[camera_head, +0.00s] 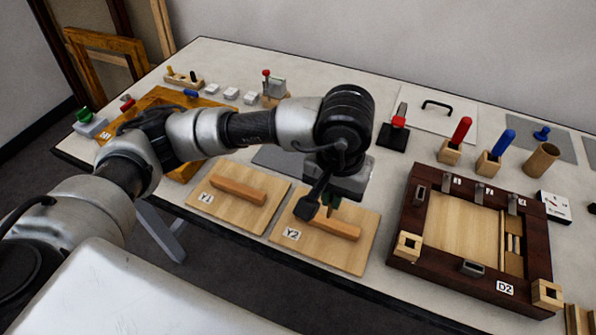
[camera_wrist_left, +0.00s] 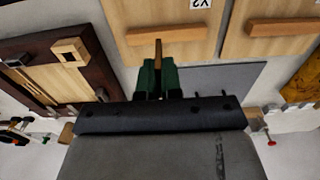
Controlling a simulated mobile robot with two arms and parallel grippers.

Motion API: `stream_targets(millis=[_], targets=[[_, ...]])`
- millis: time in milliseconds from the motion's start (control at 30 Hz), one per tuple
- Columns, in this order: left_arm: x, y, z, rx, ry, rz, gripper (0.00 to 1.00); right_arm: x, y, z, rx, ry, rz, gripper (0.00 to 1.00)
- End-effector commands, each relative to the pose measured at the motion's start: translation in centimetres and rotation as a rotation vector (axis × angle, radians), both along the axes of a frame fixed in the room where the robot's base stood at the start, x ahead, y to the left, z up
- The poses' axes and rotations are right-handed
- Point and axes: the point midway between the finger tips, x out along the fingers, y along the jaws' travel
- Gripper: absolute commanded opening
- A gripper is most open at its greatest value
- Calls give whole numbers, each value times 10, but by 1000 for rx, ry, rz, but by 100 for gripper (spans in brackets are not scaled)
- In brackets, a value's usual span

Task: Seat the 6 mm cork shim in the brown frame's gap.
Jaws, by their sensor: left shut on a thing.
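The dark brown frame (camera_head: 412,230), labelled D2, lies on the right of the table around a light wooden panel (camera_head: 460,230). Right of the panel is a narrow strip with small light pieces (camera_head: 513,243); I cannot make out the gap's exact edges. My left gripper (camera_head: 329,208) is above the Y2 board, left of the frame. In the left wrist view its green fingers (camera_wrist_left: 158,78) are shut on a thin brown piece, which looks like the cork shim (camera_wrist_left: 158,52). The shim sticks out past the fingertips, apart from the frame (camera_wrist_left: 92,42). My right gripper is out of view.
A wooden cup (camera_head: 541,161) stands at the back right.

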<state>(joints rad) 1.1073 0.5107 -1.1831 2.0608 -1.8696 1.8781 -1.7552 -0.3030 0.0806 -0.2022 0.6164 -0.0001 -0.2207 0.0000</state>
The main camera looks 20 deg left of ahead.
Motion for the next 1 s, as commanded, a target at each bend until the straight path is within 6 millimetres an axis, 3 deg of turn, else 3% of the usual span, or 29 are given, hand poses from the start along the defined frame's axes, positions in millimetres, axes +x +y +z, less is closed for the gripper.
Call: stream_targets(millis=[100, 167, 400, 533, 733, 1000], targets=[[0, 12, -5, 3, 5, 10, 0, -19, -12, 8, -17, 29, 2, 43], [1, 25, -13, 5, 5, 12, 0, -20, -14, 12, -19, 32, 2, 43], [7, 80, -45, 5, 5, 12, 0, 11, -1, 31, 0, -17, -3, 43], [9, 101, -59, 3, 4, 9, 0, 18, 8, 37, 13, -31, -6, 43], [10, 112, -70, 1, 2, 4, 0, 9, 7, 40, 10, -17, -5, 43], [10, 111, -104, 1, 2, 4, 0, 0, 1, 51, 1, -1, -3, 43]])
